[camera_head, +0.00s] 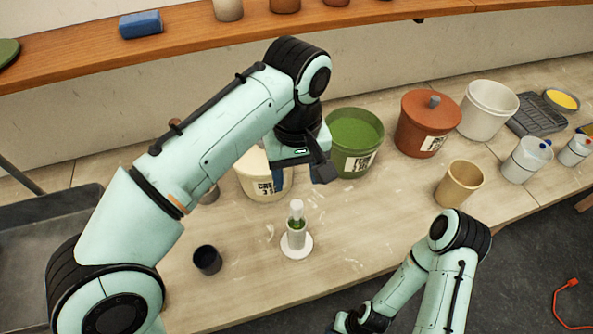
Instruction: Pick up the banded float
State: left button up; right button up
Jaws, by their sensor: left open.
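A slim clear cylinder (296,238) with green contents stands upright on a round white base on the bench. A pale, white-topped piece (297,207) stands up out of its mouth and looks like the float; its bands are too small to make out. My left gripper (301,178) is open and empty, just above and behind the cylinder in the picture, not touching it. My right gripper (352,323) is low at the bottom edge, away from the cylinder; its jaws are too unclear to read.
A cream bucket (262,187) stands close behind the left gripper. A green bucket (354,140), a lidded terracotta bucket (425,128) and a white bucket (488,108) line the back. A dark cup (207,260) stands left of the cylinder, a tan cup (459,184) to its right.

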aim_at(297, 221)
jog(key=k, duration=1)
